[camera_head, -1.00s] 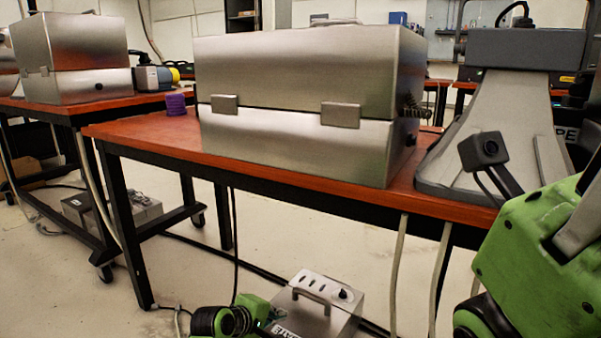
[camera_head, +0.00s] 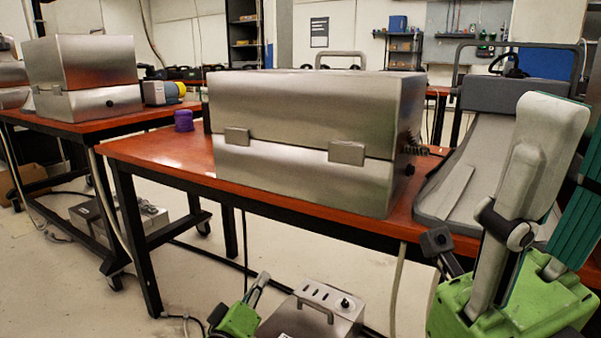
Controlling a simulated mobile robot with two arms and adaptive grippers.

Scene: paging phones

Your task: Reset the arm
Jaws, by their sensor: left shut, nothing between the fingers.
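My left gripper (camera_head: 258,288), small and low in the picture, shows green and grey. Its fingers are shut with nothing between them. It is in front of the table, beside a metal box on the floor. My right gripper (camera_head: 570,165) is large and close at the right, with a green body, grey fingers and teal pads. Its fingers point up and stand apart, with nothing seen between them; one is cut off by the picture edge. It hides part of a grey sloped device (camera_head: 452,190) on the table.
A red-brown table (camera_head: 155,150) carries a large closed metal case (camera_head: 300,130) and a purple spool (camera_head: 184,120). A metal box (camera_head: 318,310) with a handle stands on the floor. Another table at left bears a second metal case (camera_head: 80,75). Cables cross the floor.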

